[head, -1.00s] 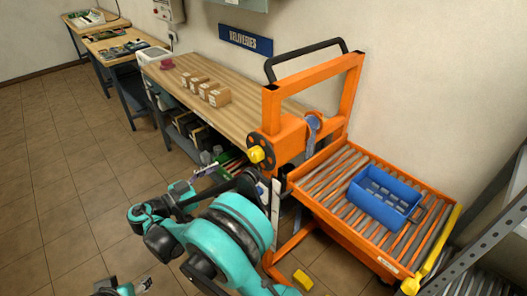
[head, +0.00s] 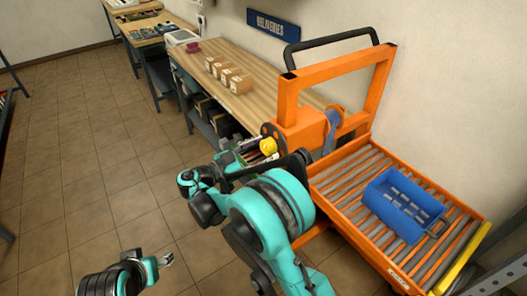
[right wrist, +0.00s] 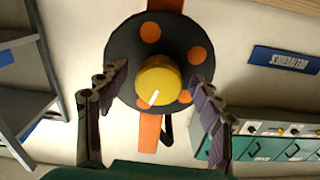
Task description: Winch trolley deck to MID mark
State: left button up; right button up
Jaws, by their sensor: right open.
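The orange trolley (head: 382,90) stands at the right with a roller deck (head: 335,184). A blue crate (head: 400,205) sits on the deck. The winch wheel, a black disc with orange round spots (right wrist: 122,62), carries a yellow knob (right wrist: 160,80); the knob also shows in the head view (head: 268,146). My right gripper (right wrist: 160,77) is open, with one finger on each side of the knob; I see no clear contact. In the head view my right gripper (head: 250,158) is partly hidden. My left gripper (head: 164,261) is low at bottom left, too small to read. No MID mark is readable.
A wooden bench (head: 245,98) with several small cardboard boxes (head: 240,84) stands behind, under a blue DELIVERIES sign (head: 272,24). A grey shelf (right wrist: 25,85) shows at the left of the wrist view. The tiled floor (head: 95,200) at left is clear.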

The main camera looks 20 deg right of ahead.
jog(key=c, duration=1.2)
jog(key=shift+o, duration=0.2)
jog(key=shift+n, duration=0.3)
